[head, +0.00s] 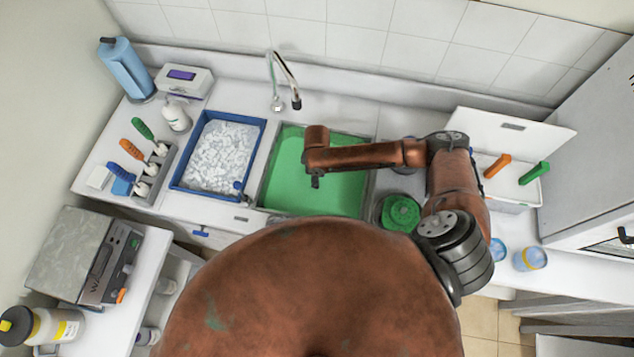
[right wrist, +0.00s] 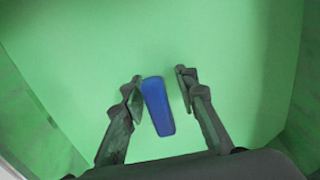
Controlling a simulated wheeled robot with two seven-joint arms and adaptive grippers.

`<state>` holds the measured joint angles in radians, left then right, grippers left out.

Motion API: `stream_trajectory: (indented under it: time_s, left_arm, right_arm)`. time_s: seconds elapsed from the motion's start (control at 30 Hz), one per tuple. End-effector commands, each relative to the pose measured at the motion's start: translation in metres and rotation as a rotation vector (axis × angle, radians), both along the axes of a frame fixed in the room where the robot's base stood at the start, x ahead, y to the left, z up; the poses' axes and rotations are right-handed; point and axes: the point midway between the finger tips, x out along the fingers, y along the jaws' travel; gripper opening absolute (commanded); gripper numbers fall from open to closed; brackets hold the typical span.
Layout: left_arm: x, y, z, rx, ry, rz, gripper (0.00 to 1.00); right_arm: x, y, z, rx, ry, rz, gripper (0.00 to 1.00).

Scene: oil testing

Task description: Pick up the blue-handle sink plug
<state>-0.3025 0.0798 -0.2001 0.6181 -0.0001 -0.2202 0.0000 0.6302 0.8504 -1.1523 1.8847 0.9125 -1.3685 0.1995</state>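The blue handle of the sink plug (right wrist: 158,107) shows in the right wrist view, standing out against the green of the sink (head: 285,190). My right gripper (right wrist: 161,84) is open, with one finger on each side of the handle. The left finger looks closer to it than the right one; whether either touches cannot be told. In the head view my right gripper (head: 316,182) hangs over the green sink, and the plug is hidden there. The part of the plug below its handle cannot be made out. My left gripper is not in view.
A blue-rimmed basin (head: 260,130) of white pieces is left of the sink. A faucet (head: 287,75) stands behind. A green round object (head: 400,212) sits at the right. A rack of coloured-handled tools (head: 150,170) is far left. A white open box (head: 515,190) is far right.

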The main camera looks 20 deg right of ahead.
Motion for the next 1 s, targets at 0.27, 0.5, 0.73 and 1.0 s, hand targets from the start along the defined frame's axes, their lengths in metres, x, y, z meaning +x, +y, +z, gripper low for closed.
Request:
stream_trajectory:
  time_s: [0.27,0.5,0.73,1.0]
  left_arm:
    - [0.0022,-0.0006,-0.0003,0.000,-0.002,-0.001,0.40]
    - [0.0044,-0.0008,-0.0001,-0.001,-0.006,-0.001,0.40]
    - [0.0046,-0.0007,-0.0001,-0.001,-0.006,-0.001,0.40]
    - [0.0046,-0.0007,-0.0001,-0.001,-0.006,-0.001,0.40]
  right_arm:
    - [-0.0002,-0.0003,-0.0118,0.000,0.000,0.000,0.28]
    - [-0.0003,-0.0004,-0.0115,-0.001,0.001,0.001,0.17]
    - [-0.0002,-0.0005,-0.0113,-0.001,0.001,0.001,0.01]
    - [-0.0002,-0.0004,-0.0112,-0.001,0.001,0.001,0.00]
